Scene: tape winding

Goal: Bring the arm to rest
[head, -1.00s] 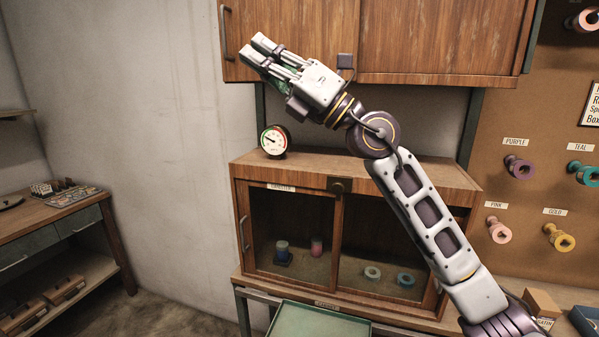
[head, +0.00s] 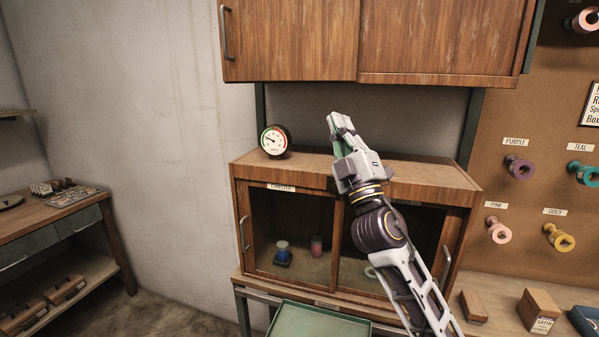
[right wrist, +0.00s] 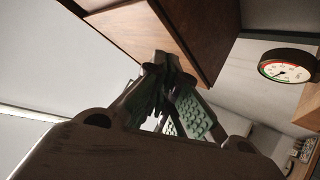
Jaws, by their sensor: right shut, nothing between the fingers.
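My right gripper (head: 338,124) is in the head view, in front of the wooden cabinet's top and below the upper cupboard. Its fingers point up and are shut with nothing between them. In the right wrist view its green-padded fingertips (right wrist: 165,65) come together at the middle of the picture, with the wooden upper cupboard (right wrist: 165,30) behind them. My right arm comes in from the bottom right. My left gripper is in neither view.
The glass-fronted cabinet (head: 405,170) carries a round dial gauge (head: 275,141) on its top left. A green tray (head: 318,320) lies below it. A pegboard (head: 545,110) with coloured spools is at the right, and small boxes (head: 539,310) lie at the lower right. A side table (head: 45,222) stands at the left.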

